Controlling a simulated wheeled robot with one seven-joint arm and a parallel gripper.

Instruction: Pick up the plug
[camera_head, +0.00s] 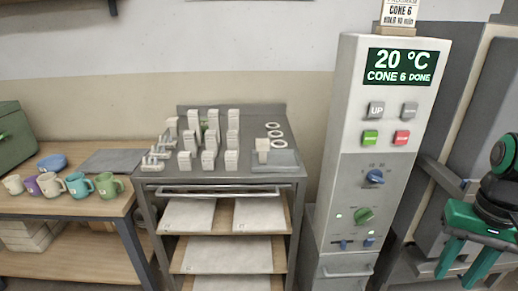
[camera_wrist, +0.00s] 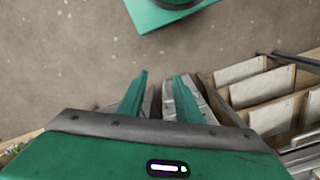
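A small pale block with a beige top (camera_head: 263,149) stands on a grey tray (camera_head: 283,160) at the right of the metal cart top; it may be the plug, but I cannot tell for sure. My gripper (camera_head: 453,277) is at the far right of the head view, in front of the kiln and far from the cart top. Its two green fingers are apart and nothing shows between them. In the wrist view the gripper (camera_wrist: 160,78) points toward the floor, with no plug to be seen.
Several pale stepped blocks (camera_head: 209,159) and three rings (camera_head: 273,126) share the cart top (camera_head: 190,174). The tall control tower (camera_head: 342,190) stands between cart and gripper. A wooden table (camera_head: 90,205) with several mugs is at left. Kiln body (camera_head: 455,130) is at right.

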